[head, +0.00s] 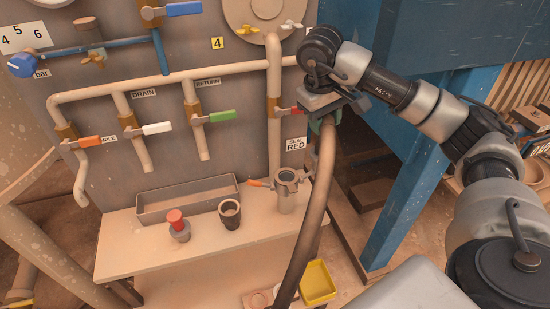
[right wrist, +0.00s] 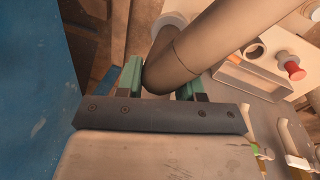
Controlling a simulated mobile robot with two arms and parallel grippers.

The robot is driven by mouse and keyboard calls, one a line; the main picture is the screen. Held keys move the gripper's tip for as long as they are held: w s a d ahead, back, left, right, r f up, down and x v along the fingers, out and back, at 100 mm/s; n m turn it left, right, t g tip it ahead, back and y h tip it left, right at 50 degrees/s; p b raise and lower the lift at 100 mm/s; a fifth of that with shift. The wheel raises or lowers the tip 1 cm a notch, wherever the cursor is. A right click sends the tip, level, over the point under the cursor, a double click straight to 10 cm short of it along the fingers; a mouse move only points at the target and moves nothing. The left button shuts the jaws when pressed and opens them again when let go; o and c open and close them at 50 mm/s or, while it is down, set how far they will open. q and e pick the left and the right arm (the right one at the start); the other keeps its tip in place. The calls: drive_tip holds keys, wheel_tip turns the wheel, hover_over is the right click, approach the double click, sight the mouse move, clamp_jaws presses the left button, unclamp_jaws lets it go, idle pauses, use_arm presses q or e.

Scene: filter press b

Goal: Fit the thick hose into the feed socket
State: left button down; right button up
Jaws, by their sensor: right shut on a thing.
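The thick brown hose (head: 318,205) rises from the floor in front of the bench to my right gripper (head: 326,122). My right gripper is shut on the hose near its upper end, beside the panel's right edge. In the right wrist view the hose (right wrist: 205,50) sits between the green finger pads of the gripper (right wrist: 160,82). The hose's end is hidden in the head view. An upright metal socket with an orange lever (head: 287,192) stands on the bench, left of the hose. No label shows whether it is the feed socket. My left gripper is out of view.
The bench (head: 130,245) holds a grey tray (head: 185,198), a dark cup (head: 230,214) and a red-topped fitting (head: 178,226). Valved pipes line the panel above. A blue post (head: 400,205) stands right of the hose. A yellow bin (head: 318,283) is below.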

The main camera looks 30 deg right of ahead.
drive_tip(key=w+a+f+p, duration=0.3)
drive_tip(key=w+a+f, duration=0.2)
drive_tip(key=f, duration=0.3)
drive_tip(key=shift+w+a+f, duration=0.35)
drive_tip(key=shift+a, duration=0.15)
drive_tip(key=shift+f, duration=0.2)
drive_tip(key=o, duration=1.1)
drive_tip(key=shift+r, duration=0.1)
